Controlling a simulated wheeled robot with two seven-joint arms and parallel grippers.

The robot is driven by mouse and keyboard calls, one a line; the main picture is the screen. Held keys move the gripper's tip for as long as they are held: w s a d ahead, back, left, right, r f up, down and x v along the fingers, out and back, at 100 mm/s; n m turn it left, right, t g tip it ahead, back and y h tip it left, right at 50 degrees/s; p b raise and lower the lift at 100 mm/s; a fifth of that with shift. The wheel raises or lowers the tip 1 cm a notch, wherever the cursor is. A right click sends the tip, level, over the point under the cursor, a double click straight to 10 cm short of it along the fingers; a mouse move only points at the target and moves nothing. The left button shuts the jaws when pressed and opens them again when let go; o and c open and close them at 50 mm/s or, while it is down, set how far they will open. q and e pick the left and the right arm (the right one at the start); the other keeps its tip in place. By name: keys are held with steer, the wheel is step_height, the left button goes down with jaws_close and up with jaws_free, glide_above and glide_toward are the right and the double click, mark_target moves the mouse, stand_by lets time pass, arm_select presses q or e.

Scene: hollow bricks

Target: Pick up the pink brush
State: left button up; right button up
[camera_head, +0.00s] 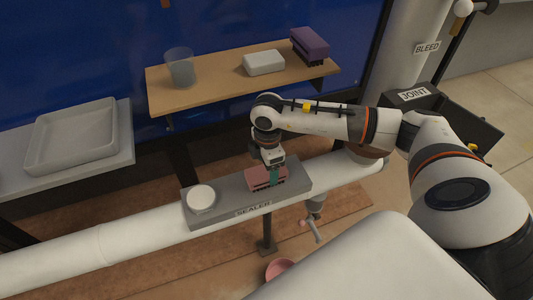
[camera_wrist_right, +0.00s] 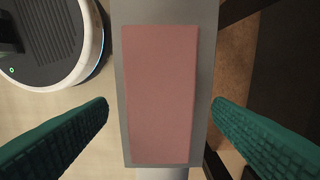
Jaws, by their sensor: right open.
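The pink brush (camera_head: 257,178) lies on a grey ledge (camera_head: 230,193) marked SEALER, mounted on a thick white pipe. My right gripper (camera_head: 271,172) is directly over the brush in the head view, with a green finger in front of it. In the right wrist view the brush (camera_wrist_right: 160,92) shows as a long pink rectangle, seen from above. The two green fingers of my right gripper (camera_wrist_right: 158,132) are wide apart, one on each side of the brush with gaps between. The brush's underside is hidden. My left gripper is not in view.
A round white lid or jar (camera_head: 201,198) stands on the ledge left of the brush. Behind is a wooden shelf (camera_head: 215,92) with a clear cup (camera_head: 180,67), a white block (camera_head: 264,62) and a purple brush (camera_head: 309,45). A valve handle (camera_head: 311,229) hangs below the pipe.

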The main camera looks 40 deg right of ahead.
mark_target(266, 172)
step_height(266, 172, down, 3)
steer(key=shift+a+f, duration=0.15)
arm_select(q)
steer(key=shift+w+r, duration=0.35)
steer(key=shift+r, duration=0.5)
arm_select(e)
steer(key=shift+c, duration=0.4)
